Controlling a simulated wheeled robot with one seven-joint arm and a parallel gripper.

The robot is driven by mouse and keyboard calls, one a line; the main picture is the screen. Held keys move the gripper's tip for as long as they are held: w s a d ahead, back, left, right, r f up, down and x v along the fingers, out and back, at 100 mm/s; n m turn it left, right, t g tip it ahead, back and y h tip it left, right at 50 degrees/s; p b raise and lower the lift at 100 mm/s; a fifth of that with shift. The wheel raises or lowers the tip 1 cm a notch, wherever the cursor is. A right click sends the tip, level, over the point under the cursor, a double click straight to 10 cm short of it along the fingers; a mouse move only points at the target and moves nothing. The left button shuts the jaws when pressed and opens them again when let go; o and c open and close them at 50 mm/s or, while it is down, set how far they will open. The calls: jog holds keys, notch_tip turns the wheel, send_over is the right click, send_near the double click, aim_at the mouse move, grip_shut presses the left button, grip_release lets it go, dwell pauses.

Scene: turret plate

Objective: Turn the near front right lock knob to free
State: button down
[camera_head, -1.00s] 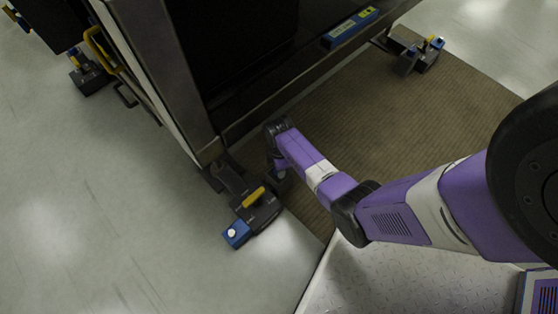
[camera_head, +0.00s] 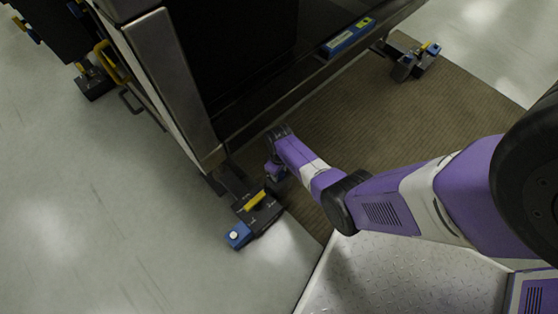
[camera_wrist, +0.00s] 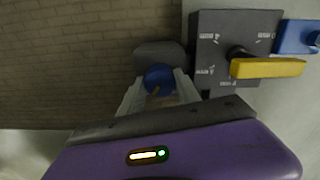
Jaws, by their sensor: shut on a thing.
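The near lock unit (camera_head: 262,217) is a dark box at the foot of the cabinet corner. It carries a yellow lever (camera_head: 255,200) and a blue end block with a white button (camera_head: 238,235). In the wrist view, a round blue knob (camera_wrist: 158,76) sits on a dark mount left of the dark marked plate (camera_wrist: 210,48) and yellow lever (camera_wrist: 267,68). My gripper (camera_wrist: 159,92) has its pale fingers on both sides of the blue knob and is shut on it. In the head view, my wrist hides the knob and fingertips.
The dark cabinet (camera_head: 165,75) rises just behind the lock unit. A brown ribbed mat (camera_head: 350,125) lies right of it. Another foot unit (camera_head: 415,60) stands at the far right corner, and a further one (camera_head: 95,80) at left. Pale floor (camera_head: 90,220) is open at left.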

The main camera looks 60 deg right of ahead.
jog(key=shift+s+a+m, duration=0.1)
jog(key=shift+m, duration=0.9)
jog(key=c, duration=0.9)
grip_release()
jog(key=shift+o, duration=0.2)
notch_tip(320, 180, up, 8)
jog(key=p, duration=0.5)
